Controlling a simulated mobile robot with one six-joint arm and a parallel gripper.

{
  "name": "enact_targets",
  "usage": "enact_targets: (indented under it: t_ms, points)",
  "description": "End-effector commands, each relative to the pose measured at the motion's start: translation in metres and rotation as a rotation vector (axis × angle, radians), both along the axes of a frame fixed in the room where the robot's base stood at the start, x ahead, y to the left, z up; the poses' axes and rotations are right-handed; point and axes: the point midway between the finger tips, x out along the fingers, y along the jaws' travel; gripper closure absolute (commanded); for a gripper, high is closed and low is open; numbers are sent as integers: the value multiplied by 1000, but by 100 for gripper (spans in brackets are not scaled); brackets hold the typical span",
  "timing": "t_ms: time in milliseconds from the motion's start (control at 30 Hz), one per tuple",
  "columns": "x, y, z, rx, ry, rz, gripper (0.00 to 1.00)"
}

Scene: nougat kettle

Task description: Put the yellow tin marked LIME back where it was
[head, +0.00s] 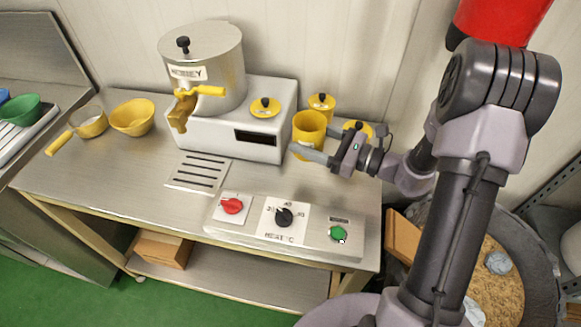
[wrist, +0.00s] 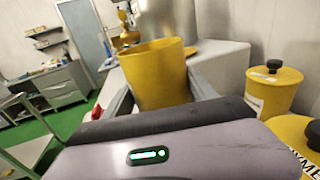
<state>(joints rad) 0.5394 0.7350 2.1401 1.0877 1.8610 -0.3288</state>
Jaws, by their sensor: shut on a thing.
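An open yellow tin (head: 309,126) without a lid is held between the fingers of my gripper (head: 318,155), right of the white kettle base. In the wrist view the tin (wrist: 158,72) stands roughly upright between the two grey fingers (wrist: 160,92). No lettering shows on it, so I cannot tell if it is the LIME tin. I cannot tell whether its bottom touches the table. A lidded yellow tin (head: 321,103) stands behind it. Another lidded yellow tin (head: 358,129) is to its right, partly behind my gripper; its label in the wrist view (wrist: 310,140) shows only "YME".
A yellow lid (head: 265,107) with a black knob lies on the white kettle base (head: 232,132). The steel kettle (head: 205,65) stands at its left. A control panel (head: 285,228) is along the front edge. Yellow bowls (head: 133,117) are at the left. The middle-left tabletop is clear.

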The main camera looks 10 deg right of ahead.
Motion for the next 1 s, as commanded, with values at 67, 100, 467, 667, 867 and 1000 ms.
enact_targets:
  t_ms: [67,100,467,667,867,1000]
  points:
    - [0,0,-26,3,5,0,98]
    - [0,0,-37,3,5,0,98]
    - [0,0,-97,2,4,0,98]
    - [0,0,-95,1,1,0,98]
    - [0,0,-100,0,1,0,28]
    - [0,0,-99,0,1,0,12]
